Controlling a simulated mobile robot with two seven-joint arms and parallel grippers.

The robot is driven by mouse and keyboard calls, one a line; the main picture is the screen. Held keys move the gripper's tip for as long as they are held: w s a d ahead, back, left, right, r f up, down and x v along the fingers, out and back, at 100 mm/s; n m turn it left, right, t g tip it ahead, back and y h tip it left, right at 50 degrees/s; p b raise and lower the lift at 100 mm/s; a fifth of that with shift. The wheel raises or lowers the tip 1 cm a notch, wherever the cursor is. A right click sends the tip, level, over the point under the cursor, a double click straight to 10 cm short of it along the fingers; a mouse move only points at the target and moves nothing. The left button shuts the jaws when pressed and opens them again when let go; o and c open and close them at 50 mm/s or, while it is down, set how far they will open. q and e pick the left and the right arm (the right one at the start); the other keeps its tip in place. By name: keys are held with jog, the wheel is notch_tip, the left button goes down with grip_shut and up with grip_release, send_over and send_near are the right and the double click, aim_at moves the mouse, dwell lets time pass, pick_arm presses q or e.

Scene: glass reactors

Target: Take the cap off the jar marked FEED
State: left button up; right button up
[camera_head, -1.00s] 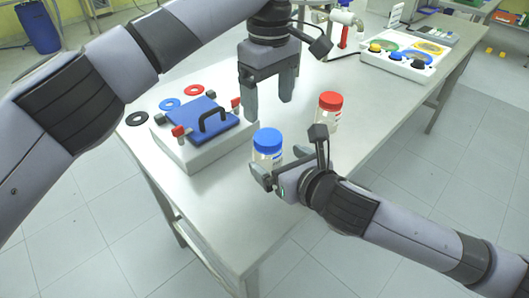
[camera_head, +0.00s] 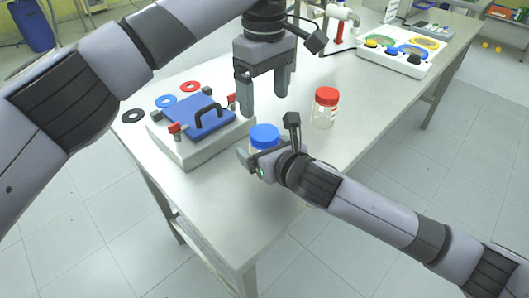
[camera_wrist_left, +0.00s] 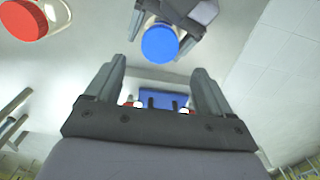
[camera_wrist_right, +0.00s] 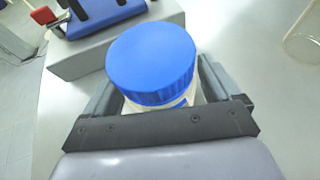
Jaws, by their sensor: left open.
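A clear jar with a blue cap (camera_head: 265,137) stands near the front of the table. It also shows in the right wrist view (camera_wrist_right: 152,62). My right gripper (camera_head: 254,163) has its fingers on either side of this jar's body, below the cap; I cannot tell whether they press on it. A second clear jar with a red cap (camera_head: 326,97) stands behind it to the right. No FEED marking is readable on either jar. My left gripper (camera_head: 264,112) is open and empty, pointing down above the table, close behind the blue cap.
A white base with a blue lid plate (camera_head: 200,119), a black handle and red-tipped clamps is left of the grippers. Red, blue and black rings (camera_head: 166,101) lie behind it. A white control panel (camera_head: 402,57) is at the far right. The table front is bare.

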aim_at(264, 132)
grip_shut()
pick_arm(q)
jog(key=s+d+r+n, duration=0.1)
jog(key=s+d+n, duration=0.15)
jog(key=n, duration=1.55)
jog(key=s+d+r+n, duration=0.2)
jog(key=d+n, duration=0.1)
jog(key=n, duration=1.4)
jog(key=shift+w+a+f+m, duration=0.5)
jog(key=shift+w+a+m, duration=0.35)
jog(key=shift+m, duration=0.5)
jog(key=shift+w+a+f+m, duration=0.6)
jog(key=shift+a+m, duration=0.4)
jog(key=shift+m, duration=0.3)
jog(key=shift+w+a+f+m, duration=0.4)
jog(key=shift+w+a+m, duration=0.45)
jog(key=shift+m, duration=0.5)
jog(key=shift+f, duration=4)
